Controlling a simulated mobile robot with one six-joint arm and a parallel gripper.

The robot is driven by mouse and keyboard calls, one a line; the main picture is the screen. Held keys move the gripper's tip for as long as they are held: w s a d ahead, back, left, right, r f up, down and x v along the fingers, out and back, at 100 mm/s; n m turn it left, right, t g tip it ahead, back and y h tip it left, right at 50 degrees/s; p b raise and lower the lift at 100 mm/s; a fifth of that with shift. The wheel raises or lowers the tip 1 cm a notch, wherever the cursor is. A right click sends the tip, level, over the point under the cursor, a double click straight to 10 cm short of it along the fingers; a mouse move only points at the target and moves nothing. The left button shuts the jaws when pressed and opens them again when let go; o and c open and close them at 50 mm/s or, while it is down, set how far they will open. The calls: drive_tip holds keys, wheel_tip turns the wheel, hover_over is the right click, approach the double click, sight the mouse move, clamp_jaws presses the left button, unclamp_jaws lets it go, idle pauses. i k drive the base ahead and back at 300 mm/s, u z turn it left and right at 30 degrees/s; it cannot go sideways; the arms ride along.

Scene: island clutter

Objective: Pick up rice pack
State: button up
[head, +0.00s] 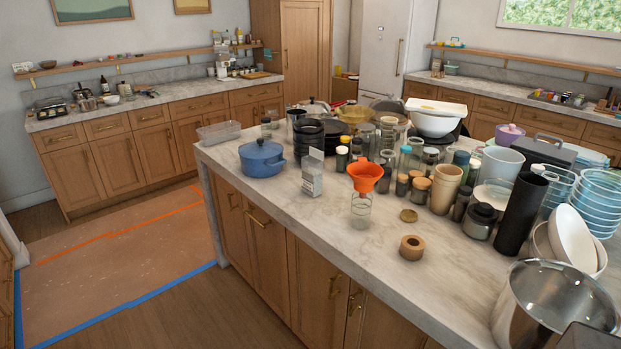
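A small upright white and grey pack (312,176), which looks like the rice pack, stands on the marble top of the island (345,262) near its front edge. Its label is too small to read. It stands apart between a blue lidded pot (262,160) on its left and a clear jar (361,210) with an orange funnel (366,176) on its right. My gripper does not show in the head view. A dark shape at the bottom right corner may be part of my arm.
Crowded jars, black stacked bowls (308,137) and a tall black cylinder (520,213) stand behind and right. A brown ring (412,247) lies in front. A steel pot (552,308) stands at the near right. The marble in front of the pack is clear.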

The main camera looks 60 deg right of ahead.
sight(312, 164)
drive_tip(key=z, duration=0.05)
drive_tip(key=i, duration=0.9)
drive_tip(key=u, duration=0.05)
